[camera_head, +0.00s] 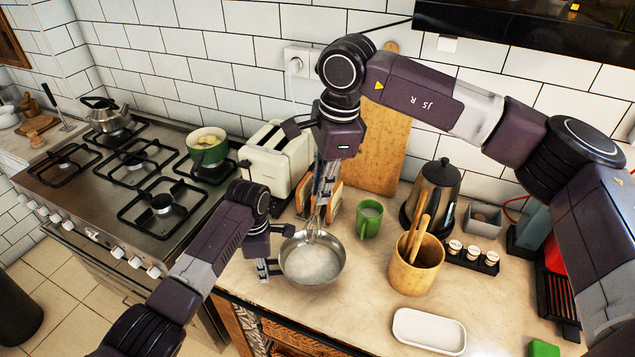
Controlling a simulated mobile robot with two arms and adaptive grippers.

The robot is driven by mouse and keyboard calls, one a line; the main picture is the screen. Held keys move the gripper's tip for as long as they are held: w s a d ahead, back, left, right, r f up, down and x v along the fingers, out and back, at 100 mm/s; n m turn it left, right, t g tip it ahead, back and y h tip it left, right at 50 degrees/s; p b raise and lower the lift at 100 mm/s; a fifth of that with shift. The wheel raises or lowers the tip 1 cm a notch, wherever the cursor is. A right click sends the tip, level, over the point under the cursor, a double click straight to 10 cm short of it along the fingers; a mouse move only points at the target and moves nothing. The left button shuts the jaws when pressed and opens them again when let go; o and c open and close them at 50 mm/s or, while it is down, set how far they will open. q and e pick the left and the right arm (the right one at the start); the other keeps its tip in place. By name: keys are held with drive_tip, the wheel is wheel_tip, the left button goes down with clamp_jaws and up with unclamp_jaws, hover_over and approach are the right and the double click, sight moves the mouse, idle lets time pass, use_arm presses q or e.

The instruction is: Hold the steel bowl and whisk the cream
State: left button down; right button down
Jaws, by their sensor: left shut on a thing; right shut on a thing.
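The steel bowl (299,282) stands on the counter near its front edge, with white cream (312,265) in it. My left gripper (277,249) is at the bowl's left side, shut on its rim. My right gripper (322,190) is above the bowl and shut on the upright whisk (316,225). The whisk's wire end reaches down into the bowl at its far side. The whisk's handle is mostly hidden by the gripper's fingers.
A green mug (369,221) stands behind the bowl to the right. A wooden utensil holder (415,271) and a white tray (428,331) are to the right. A cream toaster (273,156) and a kettle (437,186) stand behind. The stove (100,221) is at left.

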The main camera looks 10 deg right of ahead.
sight(320, 229)
drive_tip(key=shift+f, duration=5.8)
